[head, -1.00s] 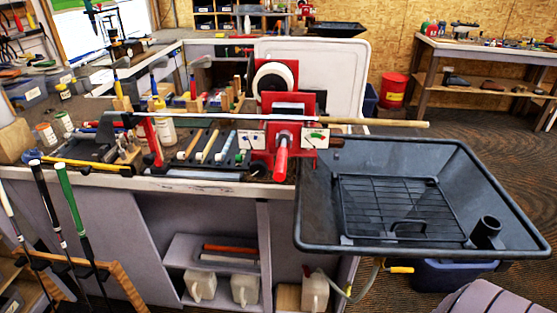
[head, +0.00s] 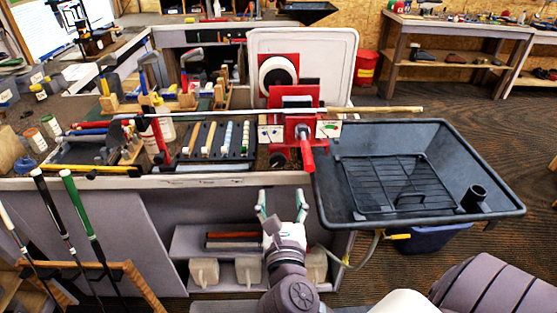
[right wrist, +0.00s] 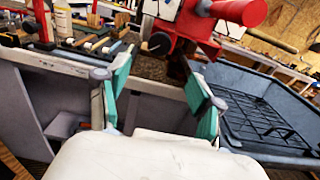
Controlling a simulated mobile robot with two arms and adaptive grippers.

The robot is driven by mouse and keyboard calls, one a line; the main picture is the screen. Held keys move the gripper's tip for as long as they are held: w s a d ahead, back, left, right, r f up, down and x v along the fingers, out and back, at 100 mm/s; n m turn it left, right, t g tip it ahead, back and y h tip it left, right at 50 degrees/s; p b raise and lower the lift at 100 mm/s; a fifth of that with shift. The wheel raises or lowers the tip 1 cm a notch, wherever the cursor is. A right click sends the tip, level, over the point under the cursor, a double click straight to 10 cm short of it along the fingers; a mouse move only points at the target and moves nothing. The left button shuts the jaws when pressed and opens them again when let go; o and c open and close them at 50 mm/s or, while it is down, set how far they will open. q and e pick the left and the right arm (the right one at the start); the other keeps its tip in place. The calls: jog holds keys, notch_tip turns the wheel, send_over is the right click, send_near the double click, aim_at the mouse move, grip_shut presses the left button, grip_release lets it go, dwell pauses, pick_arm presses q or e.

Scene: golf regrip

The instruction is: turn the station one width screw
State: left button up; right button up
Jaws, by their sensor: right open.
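The red vise station (head: 299,115) stands at the front edge of the bench, clamping a long shaft (head: 380,110). A red cylindrical handle (head: 307,155) sticks out of its front, tilted down. It also shows in the right wrist view (right wrist: 238,11). A black round knob (right wrist: 160,43) sits low on the station's left side in the right wrist view. I cannot tell for certain which part is the width screw. My right gripper (head: 281,202) is open and empty, in front of the bench and below the station. Its green-padded fingers (right wrist: 160,95) straddle empty space in the wrist view. My left gripper is out of view.
A black tray (head: 495,205) with a wire rack is right of the station. Golf clubs (head: 88,230) stand at front left. The bench edge (head: 200,182) lies just beyond my gripper.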

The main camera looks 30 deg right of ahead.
aim_at(278, 163)
jog(key=p+x, duration=0.3)
jog(key=x, duration=0.7)
jog(key=shift+d+r, duration=0.1)
jog(key=shift+r, duration=0.1)
jog(key=shift+x, duration=0.8)
jog(key=shift+f, duration=0.15)
jog(key=shift+c, duration=0.3)
jog(key=c, duration=1)
